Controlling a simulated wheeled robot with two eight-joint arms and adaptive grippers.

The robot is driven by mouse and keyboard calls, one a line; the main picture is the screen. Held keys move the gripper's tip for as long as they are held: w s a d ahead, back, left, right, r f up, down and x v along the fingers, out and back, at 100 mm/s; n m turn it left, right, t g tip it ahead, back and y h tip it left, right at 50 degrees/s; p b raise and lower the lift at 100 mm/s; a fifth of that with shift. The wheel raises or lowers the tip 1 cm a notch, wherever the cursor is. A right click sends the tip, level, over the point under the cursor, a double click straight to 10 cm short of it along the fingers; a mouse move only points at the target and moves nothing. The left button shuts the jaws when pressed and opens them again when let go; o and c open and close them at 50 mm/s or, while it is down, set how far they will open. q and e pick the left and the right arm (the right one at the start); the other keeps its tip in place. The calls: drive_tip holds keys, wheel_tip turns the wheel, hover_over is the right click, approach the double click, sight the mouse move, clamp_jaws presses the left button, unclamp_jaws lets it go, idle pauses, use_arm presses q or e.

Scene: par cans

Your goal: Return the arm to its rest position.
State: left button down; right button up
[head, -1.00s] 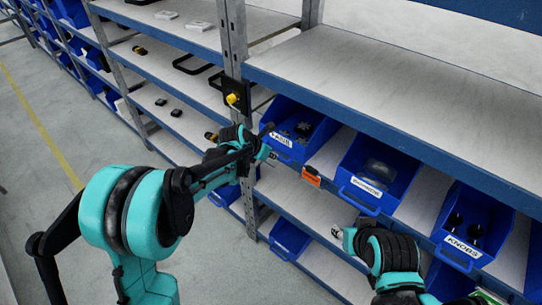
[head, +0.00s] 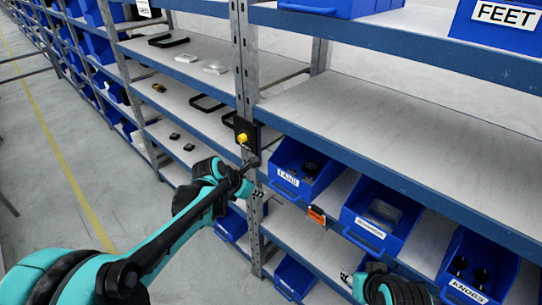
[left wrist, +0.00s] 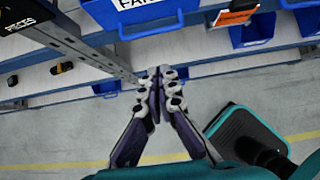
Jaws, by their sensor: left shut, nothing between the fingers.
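My left arm reaches in from the lower left of the head view. Its gripper (head: 258,192) is in front of the shelf, beside the upright post and just left of the blue bin with the small label. In the left wrist view the fingers (left wrist: 158,84) are pressed together, with nothing between them. They point toward the shelf edge, below the blue bin (left wrist: 150,15). My right gripper (head: 350,279) shows only in part at the bottom of the head view, in front of the lower shelves. Its fingers are too small and hidden to judge.
A grey post (head: 245,75) carries a black box with a yellow knob (head: 242,138). Blue bins (head: 300,175), including KNOBS (head: 470,275), stand on the shelf, with an orange tag (head: 316,215) on its edge. Open floor (head: 30,180) lies at the left.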

use_arm(q)
drive_tip(key=s+a+f+m+y+b, duration=0.1)
drive_tip(key=s+a+f+m+b, duration=0.1)
drive_tip(key=s+m, duration=0.6)
drive_tip(key=s+a+f+m+y+b, duration=0.2)
drive_tip(key=s+a+f+m+b, duration=0.1)
drive_tip(key=s+m, duration=0.6)
drive_tip(key=s+a+f+m+t+y+b, duration=0.1)
drive_tip(key=s+a+f+m+b, duration=0.2)
drive_tip(key=s+m, duration=0.5)
drive_tip(key=m, duration=0.3)
drive_tip(key=shift+s+a+y, duration=0.2)
drive_tip(key=shift+a+y, duration=0.1)
drive_tip(key=shift+y, duration=0.1)
drive_tip(key=shift+f, duration=0.1)
